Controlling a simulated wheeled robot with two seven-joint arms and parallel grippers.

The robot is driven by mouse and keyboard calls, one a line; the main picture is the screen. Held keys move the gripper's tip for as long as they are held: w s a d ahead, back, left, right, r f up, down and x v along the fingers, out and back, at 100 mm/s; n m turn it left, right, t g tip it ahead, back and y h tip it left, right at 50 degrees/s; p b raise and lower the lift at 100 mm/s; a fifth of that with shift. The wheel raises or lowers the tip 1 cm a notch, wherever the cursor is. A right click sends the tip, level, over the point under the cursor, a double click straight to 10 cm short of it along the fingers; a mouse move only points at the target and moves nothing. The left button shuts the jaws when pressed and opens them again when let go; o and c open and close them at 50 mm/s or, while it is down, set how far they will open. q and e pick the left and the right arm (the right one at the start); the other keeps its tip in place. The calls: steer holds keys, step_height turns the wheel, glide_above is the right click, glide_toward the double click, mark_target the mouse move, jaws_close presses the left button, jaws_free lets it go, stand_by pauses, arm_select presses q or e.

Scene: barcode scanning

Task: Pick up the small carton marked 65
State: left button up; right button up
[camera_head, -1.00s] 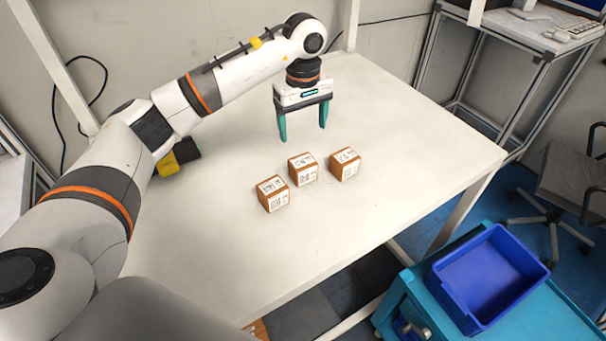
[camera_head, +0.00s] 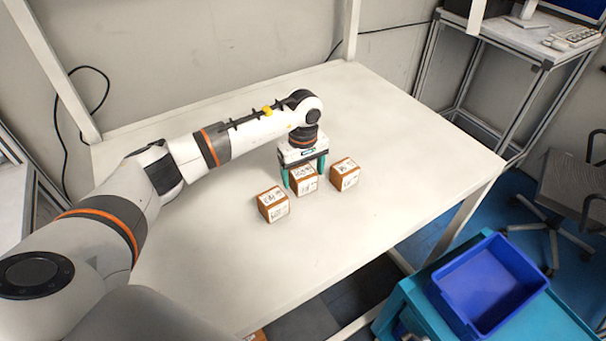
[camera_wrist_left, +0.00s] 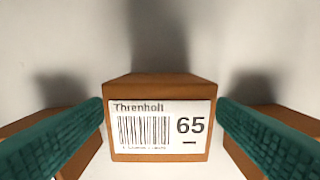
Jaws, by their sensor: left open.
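The small carton marked 65 (camera_wrist_left: 160,90) is brown with a white barcode label and sits between my fingers in the left wrist view. In the head view it is the middle carton (camera_head: 304,180) on the white table (camera_head: 400,130). My left gripper (camera_head: 305,177) is open, pointing down, with one teal finger on each side of this carton. In the left wrist view the fingers (camera_wrist_left: 160,125) show gaps to the carton's sides. The carton rests on the table. My right gripper is not in view.
Two similar cartons stand close by, one to the left (camera_head: 272,204) and one to the right (camera_head: 345,174). A blue bin (camera_head: 490,285) stands on a teal cart at the lower right. The table's right part is clear.

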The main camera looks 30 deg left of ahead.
arm_select(q)
steer(key=shift+f, duration=1.25)
steer(key=c, duration=1.1)
steer(key=shift+r, duration=0.1)
steer(key=shift+c, duration=0.2)
